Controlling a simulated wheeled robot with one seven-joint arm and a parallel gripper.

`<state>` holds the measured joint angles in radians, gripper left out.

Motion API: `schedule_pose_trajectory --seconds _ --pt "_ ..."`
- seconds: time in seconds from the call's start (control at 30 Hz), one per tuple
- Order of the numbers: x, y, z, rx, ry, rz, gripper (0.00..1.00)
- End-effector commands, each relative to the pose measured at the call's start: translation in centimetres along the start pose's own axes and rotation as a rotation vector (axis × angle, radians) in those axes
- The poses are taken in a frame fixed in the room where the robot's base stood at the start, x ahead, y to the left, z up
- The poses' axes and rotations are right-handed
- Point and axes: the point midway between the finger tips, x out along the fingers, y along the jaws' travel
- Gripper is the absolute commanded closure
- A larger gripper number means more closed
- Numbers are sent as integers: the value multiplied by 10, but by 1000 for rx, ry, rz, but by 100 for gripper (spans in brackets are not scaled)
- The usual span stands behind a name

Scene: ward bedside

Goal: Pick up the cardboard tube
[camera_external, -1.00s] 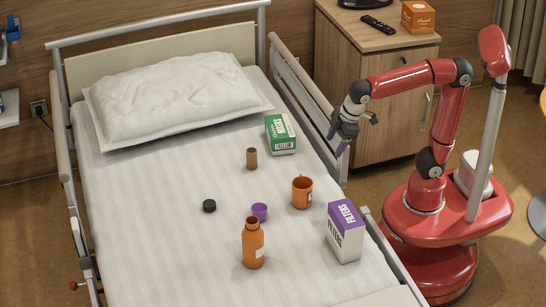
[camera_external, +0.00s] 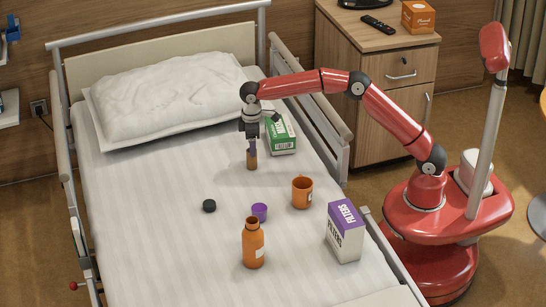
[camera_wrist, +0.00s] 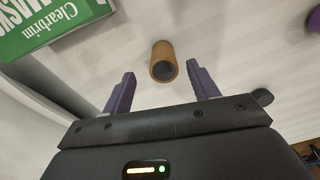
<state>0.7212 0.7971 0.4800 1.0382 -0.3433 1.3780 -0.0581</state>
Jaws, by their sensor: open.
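The cardboard tube (camera_external: 252,162) is a short brown cylinder standing upright on the bed sheet, left of the green masks box. In the wrist view the tube (camera_wrist: 163,61) shows its open end, ahead of and between the two purple fingers. My gripper (camera_external: 252,147) points down at the tube from above, and its fingers overlap the tube's top in the external view. In the wrist view my gripper (camera_wrist: 161,85) is open with nothing between its fingertips that I can see held. I cannot tell if a finger touches the tube.
The green masks box (camera_external: 282,135) stands close to the right of the tube. An orange mug (camera_external: 302,192), purple cup (camera_external: 259,212), orange bottle (camera_external: 253,244), black lid (camera_external: 209,206) and filters box (camera_external: 345,232) stand nearer the front. The sheet left of the tube is clear.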

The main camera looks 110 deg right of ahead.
Motion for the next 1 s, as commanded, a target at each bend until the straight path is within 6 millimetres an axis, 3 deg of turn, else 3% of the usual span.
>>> schedule_pose_trajectory --seconds 0.5,0.77,1.0 --pt "63 -4 0 0 -2 -2 40" --pt "66 -5 -1 -2 1 0 40" --pt "66 -5 -1 -1 0 0 72"
